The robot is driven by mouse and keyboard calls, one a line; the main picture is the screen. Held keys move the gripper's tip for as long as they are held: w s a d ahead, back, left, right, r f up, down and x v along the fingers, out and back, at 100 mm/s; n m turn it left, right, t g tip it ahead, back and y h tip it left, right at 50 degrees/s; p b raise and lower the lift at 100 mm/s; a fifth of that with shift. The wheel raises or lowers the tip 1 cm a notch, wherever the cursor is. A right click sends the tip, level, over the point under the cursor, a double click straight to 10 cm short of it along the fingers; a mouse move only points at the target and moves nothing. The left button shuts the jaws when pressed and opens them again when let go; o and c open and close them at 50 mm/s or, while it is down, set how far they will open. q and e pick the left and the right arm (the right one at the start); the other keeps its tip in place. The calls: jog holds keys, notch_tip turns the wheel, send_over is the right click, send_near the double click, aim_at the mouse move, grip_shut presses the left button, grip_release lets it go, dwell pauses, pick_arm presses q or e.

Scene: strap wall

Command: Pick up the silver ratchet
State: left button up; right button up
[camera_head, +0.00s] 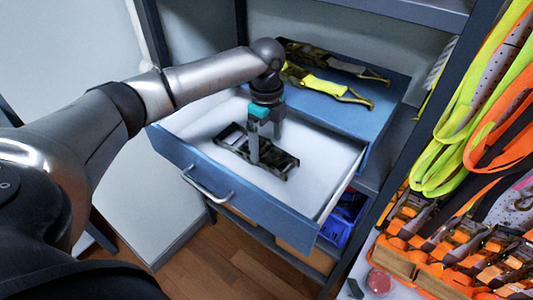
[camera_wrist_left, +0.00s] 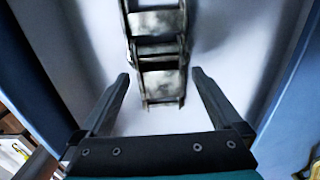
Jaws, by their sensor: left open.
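The silver ratchet (camera_head: 281,163) lies flat on the white floor of the open blue drawer (camera_head: 247,192). It looks dark and worn, with a ladder-like frame. In the left wrist view the ratchet (camera_wrist_left: 160,52) is straight ahead, and its near end lies between the finger lines. My left gripper (camera_head: 264,148) points down into the drawer over the ratchet, open. In the left wrist view its two fingers (camera_wrist_left: 160,76) are apart with nothing gripped. The fingers hide part of the ratchet in the head view. I cannot tell their exact height above it. My right gripper is not in view.
A yellow-handled ratchet (camera_head: 322,86) and a dark one (camera_head: 335,63) lie on the blue surface behind the drawer. Orange and yellow straps (camera_head: 480,100) hang at the right, above several orange ratchets. A blue bin (camera_head: 340,222) sits below.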

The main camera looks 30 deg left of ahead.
aim_at(266, 150)
pick_arm(q)
jog(key=shift+f, duration=1.55)
jog(key=shift+c, duration=0.2)
grip_shut()
jog(key=shift+r, duration=0.15)
